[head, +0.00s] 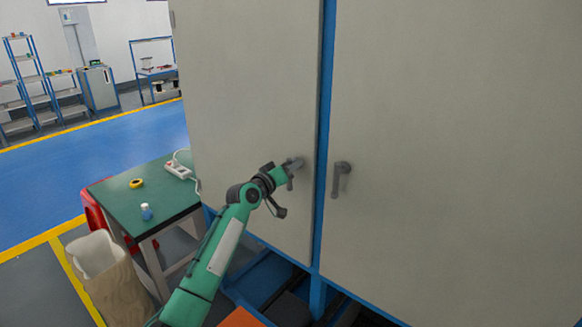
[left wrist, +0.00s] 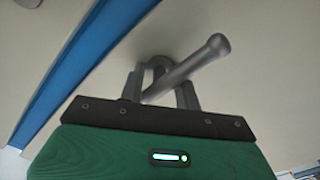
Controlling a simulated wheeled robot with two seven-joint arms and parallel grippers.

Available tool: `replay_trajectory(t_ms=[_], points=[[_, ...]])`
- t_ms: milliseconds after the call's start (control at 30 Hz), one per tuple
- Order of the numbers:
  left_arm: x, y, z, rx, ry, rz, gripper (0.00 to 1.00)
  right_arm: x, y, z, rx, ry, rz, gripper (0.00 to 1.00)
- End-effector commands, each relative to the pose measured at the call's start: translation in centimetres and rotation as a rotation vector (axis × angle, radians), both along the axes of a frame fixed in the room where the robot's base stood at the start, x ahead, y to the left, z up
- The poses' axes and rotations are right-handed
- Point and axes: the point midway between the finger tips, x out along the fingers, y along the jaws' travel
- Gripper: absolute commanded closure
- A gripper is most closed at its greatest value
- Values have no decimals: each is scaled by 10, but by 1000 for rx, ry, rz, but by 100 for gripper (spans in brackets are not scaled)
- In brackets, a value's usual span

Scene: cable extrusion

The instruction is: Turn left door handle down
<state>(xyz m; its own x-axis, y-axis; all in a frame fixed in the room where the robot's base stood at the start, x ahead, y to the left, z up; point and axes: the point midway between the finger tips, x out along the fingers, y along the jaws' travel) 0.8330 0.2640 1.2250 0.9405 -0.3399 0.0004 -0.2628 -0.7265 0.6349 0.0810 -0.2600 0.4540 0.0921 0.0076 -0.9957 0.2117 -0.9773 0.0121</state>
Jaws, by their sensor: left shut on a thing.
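The left door handle (left wrist: 203,57) is a grey lever on the pale left cabinet door (head: 248,95). My left gripper (head: 285,170) is at this handle, and in the left wrist view its fingers (left wrist: 161,84) are shut on the lever. The lever's rounded free end sticks out past the fingers, slanting up and right in that view. In the head view the gripper partly covers the handle, so its exact angle is hard to tell. The right door handle (head: 341,178) hangs down on the right door (head: 455,130), clear of the gripper. My right gripper is out of view.
A blue frame strip (head: 323,130) runs between the two doors, which look closed.

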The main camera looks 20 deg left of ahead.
Motion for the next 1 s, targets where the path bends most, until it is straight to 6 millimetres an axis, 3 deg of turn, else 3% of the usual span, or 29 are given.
replay_trajectory(t_ms=[300,767,800,900,1000], points=[[0,-1,-1,-105,37,-4,100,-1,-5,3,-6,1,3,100],[0,-2,-2,-118,44,-5,100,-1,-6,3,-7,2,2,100],[0,-2,-2,-118,44,-5,57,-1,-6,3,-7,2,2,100],[0,-1,-1,-114,42,-3,43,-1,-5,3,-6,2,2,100],[0,-1,-1,-112,41,-3,43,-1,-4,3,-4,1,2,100]])
